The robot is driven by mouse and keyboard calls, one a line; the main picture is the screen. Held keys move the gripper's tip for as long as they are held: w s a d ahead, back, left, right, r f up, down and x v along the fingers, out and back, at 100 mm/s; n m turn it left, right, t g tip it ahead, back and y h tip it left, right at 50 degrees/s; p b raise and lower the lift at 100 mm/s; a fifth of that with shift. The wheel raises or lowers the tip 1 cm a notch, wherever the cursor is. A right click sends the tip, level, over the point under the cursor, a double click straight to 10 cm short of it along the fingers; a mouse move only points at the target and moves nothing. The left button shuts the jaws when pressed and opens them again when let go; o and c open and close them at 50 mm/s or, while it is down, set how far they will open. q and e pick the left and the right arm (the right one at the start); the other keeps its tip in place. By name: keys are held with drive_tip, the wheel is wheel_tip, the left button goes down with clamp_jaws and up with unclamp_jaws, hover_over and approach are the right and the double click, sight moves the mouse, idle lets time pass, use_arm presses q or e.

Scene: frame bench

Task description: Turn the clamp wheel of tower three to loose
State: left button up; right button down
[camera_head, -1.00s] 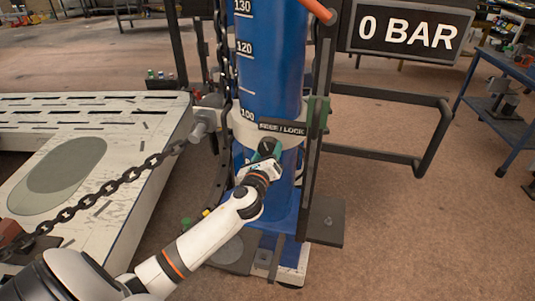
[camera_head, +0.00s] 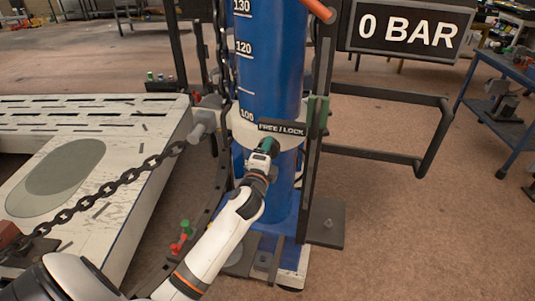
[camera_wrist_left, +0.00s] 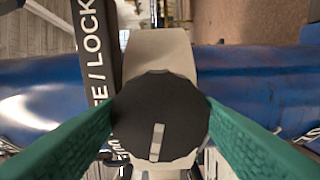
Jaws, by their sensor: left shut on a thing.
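The blue tower (camera_head: 268,75) with its white scale stands in the middle of the head view. A pale collar (camera_head: 245,130) wraps around it and carries a dark FREE / LOCK plate (camera_head: 282,128). My left gripper (camera_head: 267,146) is at the front of the collar, just below the plate. In the left wrist view, its green fingers press on both sides of the round black clamp wheel (camera_wrist_left: 160,112). A light mark on the wheel's face points toward the bottom of that view. In the head view the gripper mostly hides the wheel. My right gripper is not in view.
A 0 BAR sign (camera_head: 408,27) hangs at the upper right. A dark post (camera_head: 314,175) and a rail (camera_head: 400,156) stand right of the tower. A chain (camera_head: 125,178) crosses the white slotted bench (camera_head: 120,150) at the left. Floor at the right is open.

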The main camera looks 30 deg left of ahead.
use_arm(q)
drive_tip(key=n+p, duration=0.3)
drive_tip(key=n, duration=1.4)
drive_tip(key=shift+a, duration=0.1)
idle(0.4)
drive_tip(key=o, duration=1)
drive_tip(key=shift+s, duration=0.1)
drive_tip(key=b+v, duration=0.1)
drive_tip(key=v, duration=1.1)
drive_tip(key=shift+r, duration=0.1)
